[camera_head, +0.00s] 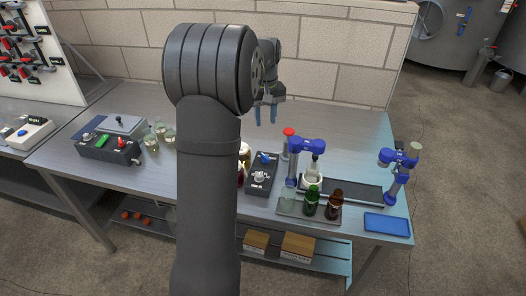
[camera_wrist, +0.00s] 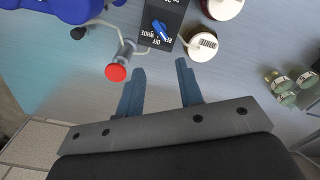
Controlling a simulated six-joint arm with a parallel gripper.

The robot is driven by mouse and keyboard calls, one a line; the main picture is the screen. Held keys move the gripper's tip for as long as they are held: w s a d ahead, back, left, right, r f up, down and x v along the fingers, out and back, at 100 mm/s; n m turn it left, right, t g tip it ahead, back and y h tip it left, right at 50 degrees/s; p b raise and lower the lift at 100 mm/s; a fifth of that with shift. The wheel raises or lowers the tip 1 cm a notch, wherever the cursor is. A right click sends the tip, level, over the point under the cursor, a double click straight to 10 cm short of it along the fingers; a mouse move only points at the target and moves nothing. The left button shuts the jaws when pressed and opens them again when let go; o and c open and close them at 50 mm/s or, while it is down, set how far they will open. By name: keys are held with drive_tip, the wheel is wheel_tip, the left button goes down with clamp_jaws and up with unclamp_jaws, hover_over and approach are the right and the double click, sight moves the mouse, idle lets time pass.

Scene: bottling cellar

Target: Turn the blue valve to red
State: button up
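A blue knob (camera_head: 266,157) sits on a black control box (camera_head: 262,181) with white lettering, at the middle of the bench. The wrist view shows the blue knob (camera_wrist: 160,30) near the top centre of the picture, pointing diagonally. Small white labels surround it on the black box (camera_wrist: 157,14); I cannot read them surely. My gripper (camera_head: 265,114) is above and behind the box, apart from it. In the wrist view my gripper (camera_wrist: 160,68) is open and empty, its two blue-grey fingers spread, with the knob beyond their tips.
A red-topped metal post (camera_head: 289,133) stands right of the box, beside a blue-headed bottling stand (camera_head: 307,145). White-lidded jars (camera_wrist: 203,46) stand close on the box's other side. Bottles (camera_head: 311,200) are in front right. The bench's back right is clear.

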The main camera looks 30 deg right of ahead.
sight(265, 156)
drive_tip(key=shift+n, duration=0.5)
wheel_tip(265, 156, down, 15)
drive_tip(key=shift+f, duration=0.1)
